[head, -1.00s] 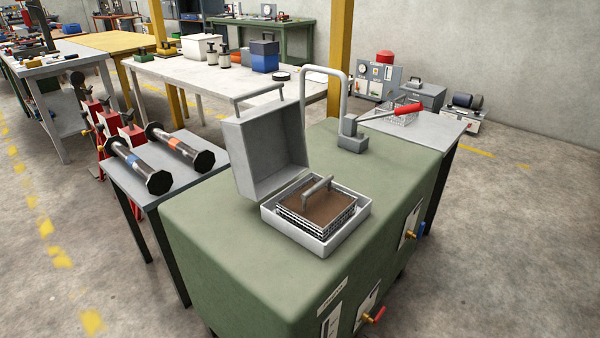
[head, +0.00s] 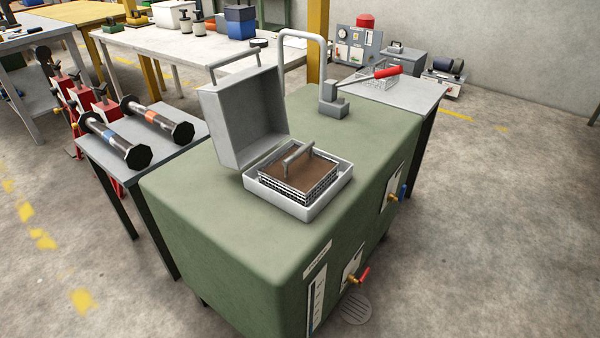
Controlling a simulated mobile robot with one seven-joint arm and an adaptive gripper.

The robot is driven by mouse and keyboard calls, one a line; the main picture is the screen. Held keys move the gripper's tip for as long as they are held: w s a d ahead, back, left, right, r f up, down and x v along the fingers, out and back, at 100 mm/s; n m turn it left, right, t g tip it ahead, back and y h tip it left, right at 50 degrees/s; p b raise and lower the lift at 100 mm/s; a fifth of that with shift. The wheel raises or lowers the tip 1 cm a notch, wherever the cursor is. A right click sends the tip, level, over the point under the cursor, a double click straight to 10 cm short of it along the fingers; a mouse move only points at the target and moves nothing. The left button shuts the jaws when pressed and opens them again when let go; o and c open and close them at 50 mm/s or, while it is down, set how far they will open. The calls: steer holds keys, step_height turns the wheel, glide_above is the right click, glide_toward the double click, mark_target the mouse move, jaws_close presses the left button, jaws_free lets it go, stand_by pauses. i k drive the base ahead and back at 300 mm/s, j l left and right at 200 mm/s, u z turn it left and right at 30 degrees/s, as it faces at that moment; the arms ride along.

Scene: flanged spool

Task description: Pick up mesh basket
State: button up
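A wire mesh basket (head: 316,188) with a brown top or filling and a grey bar handle (head: 298,158) sits inside a shallow pale grey tray (head: 303,212). The tray's box-like lid (head: 240,118) stands open behind it to the left, all on a green tank (head: 210,228). A second wire basket (head: 372,84) stands on the grey side table at the back right, with a long red-ended handle (head: 387,72) lying across it. My gripper is not in view.
A grey spout (head: 335,106) with a curved pipe rises at the tank's back. A small table (head: 150,157) with two black-flanged spools stands at left. Valves (head: 363,276) stick out from the tank's right side. The floor at right is mostly clear.

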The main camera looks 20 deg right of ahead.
mark_target(298, 174)
steer(key=z, duration=1.1)
steer(key=i+j+z, duration=0.25)
steer(key=j+z, duration=0.3)
